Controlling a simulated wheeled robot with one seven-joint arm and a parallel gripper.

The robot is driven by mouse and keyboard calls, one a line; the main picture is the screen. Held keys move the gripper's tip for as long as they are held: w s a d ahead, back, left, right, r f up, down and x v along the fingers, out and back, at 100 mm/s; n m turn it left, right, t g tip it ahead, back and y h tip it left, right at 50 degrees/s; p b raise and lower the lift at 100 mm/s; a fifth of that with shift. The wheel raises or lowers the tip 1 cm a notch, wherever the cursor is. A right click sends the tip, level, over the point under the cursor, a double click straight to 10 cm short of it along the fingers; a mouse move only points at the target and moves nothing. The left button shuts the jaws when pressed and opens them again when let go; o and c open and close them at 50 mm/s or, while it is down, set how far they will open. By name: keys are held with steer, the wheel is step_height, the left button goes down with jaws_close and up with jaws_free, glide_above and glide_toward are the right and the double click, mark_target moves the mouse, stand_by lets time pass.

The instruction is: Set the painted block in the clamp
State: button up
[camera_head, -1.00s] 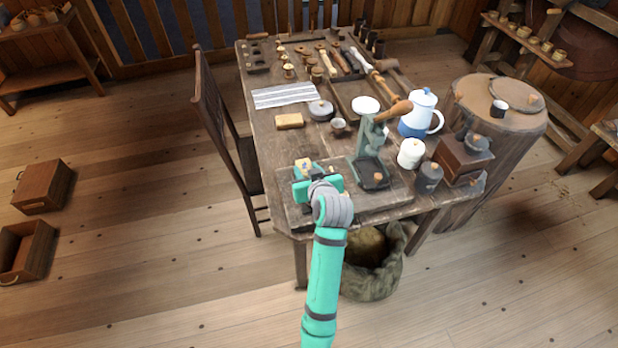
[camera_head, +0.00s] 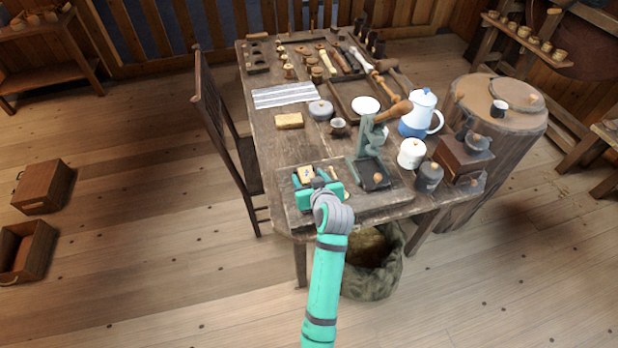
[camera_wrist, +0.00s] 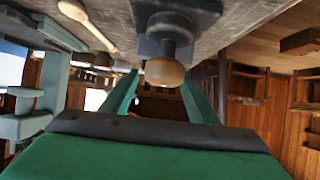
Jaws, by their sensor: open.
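The painted block (camera_head: 307,174), yellowish with a blue mark, shows at the blue-grey clamp on the board at the table's near end. I cannot tell how deep it sits between the jaws. The clamp (camera_wrist: 172,18) shows in the wrist view with a round wooden knob (camera_wrist: 165,72) facing me. My gripper (camera_head: 318,182) is just on the near side of the block, close to the clamp. In the wrist view my gripper (camera_wrist: 160,92) has its teal fingers apart, with the knob in line with the gap. The block is not visible there, and the gap looks empty.
A green press (camera_head: 366,150) with a wooden handle stands just right of the clamp. A white jar (camera_head: 411,153), a dark jar (camera_head: 429,176) and a brown grinder box (camera_head: 462,160) stand farther right. A plain tan block (camera_head: 289,121) lies behind on the table (camera_head: 262,150).

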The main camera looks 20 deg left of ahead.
steer(key=v, duration=1.2)
steer(key=s+d+f+m+t+h, duration=0.2)
steer(key=s+d+f+m, duration=0.1)
steer(key=s+d+f, duration=0.4)
steer(key=s+d+f+m+t+h, duration=0.1)
steer(key=s+d+f+m+h, duration=0.2)
steer(key=s, duration=0.7)
steer(key=s+d+r+t+h, duration=0.1)
steer(key=s+d+r, duration=0.1)
steer(key=s, duration=0.7)
steer(key=s+d+r+t, duration=0.1)
steer(key=s+d+r, duration=0.1)
steer(key=s, duration=0.8)
steer(key=shift+s+r+m+h, duration=0.3)
steer(key=shift+r+m+h, duration=0.1)
steer(key=shift+r, duration=0.1)
